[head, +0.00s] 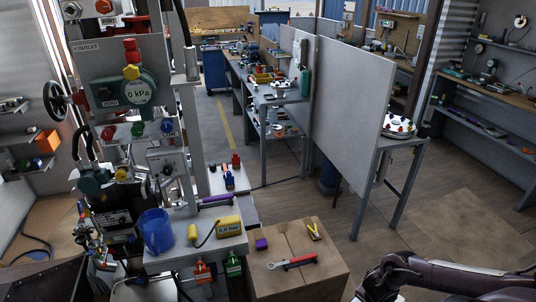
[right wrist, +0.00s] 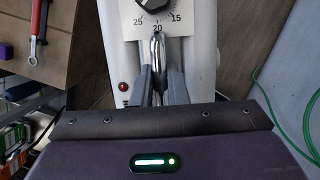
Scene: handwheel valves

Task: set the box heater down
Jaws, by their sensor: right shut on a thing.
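The box heater (right wrist: 205,55) is a pale box with a black dial marked 25, 20 and 15 and a small red light. It fills the upper middle of the right wrist view. My right gripper (right wrist: 159,85) is shut on the heater's shiny metal handle (right wrist: 158,48). The heater's underside is hidden, so I cannot tell whether it touches the floor. In the head view my right gripper (head: 372,287) is at the bottom right edge, and the heater is mostly out of frame. My left gripper is not in view.
A cardboard box (head: 330,255) with a red wrench (head: 292,262) on top stands left of my right arm. A green cable (right wrist: 308,120) lies on the floor at right. Wooden floor (head: 455,220) is open at right. A grey panel and bench (head: 395,142) stand beyond.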

